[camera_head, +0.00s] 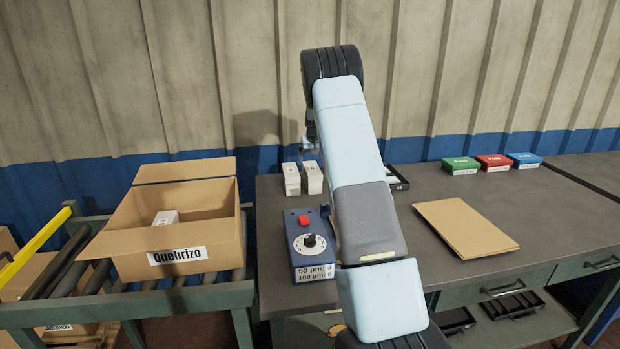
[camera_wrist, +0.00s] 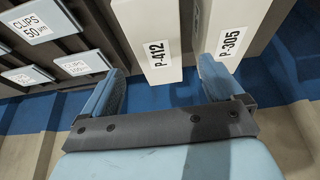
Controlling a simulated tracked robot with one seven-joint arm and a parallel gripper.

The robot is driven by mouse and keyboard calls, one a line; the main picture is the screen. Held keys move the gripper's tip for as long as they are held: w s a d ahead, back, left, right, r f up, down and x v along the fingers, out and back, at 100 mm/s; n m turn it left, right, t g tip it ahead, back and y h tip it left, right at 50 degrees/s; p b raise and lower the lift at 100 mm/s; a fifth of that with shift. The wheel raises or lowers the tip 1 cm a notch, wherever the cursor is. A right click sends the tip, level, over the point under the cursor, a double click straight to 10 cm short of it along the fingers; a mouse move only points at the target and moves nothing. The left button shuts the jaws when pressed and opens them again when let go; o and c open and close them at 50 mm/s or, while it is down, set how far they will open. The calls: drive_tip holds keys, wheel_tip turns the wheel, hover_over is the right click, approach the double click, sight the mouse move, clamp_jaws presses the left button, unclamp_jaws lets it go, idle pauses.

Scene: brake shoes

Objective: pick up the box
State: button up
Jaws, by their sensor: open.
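Two white boxes stand side by side on the dark bench left of my arm, the left one (camera_head: 291,180) and the right one (camera_head: 312,177). In the wrist view they are labelled P-412 (camera_wrist: 150,25) and P-305 (camera_wrist: 237,30). My gripper (camera_wrist: 160,66) is open, and the P-412 box shows between its two fingers. The right finger overlaps the lower part of the P-305 box in the picture, near the gap between the boxes. I cannot tell whether either finger touches a box. In the head view my gripper (camera_head: 309,146) is small, just above and behind the boxes.
An open cardboard box marked Quebrizo (camera_head: 178,256), with a white box (camera_head: 165,217) inside, sits on rollers at left. A blue control unit (camera_head: 309,247) is in front of the white boxes. Flat cardboard (camera_head: 466,228) lies at right. Clip-labelled containers (camera_wrist: 80,65) are left in the wrist view.

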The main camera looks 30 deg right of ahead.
sight(312, 168)
drive_tip(key=x, duration=0.2)
drive_tip(key=shift+w+f, duration=0.15)
drive_tip(key=shift+f, duration=0.2)
drive_tip(key=shift+x, duration=2.7)
drive_tip(key=shift+f, duration=0.3)
drive_tip(key=c, duration=1.5)
drive_tip(key=shift+c, duration=0.4)
drive_tip(key=shift+r, duration=0.2)
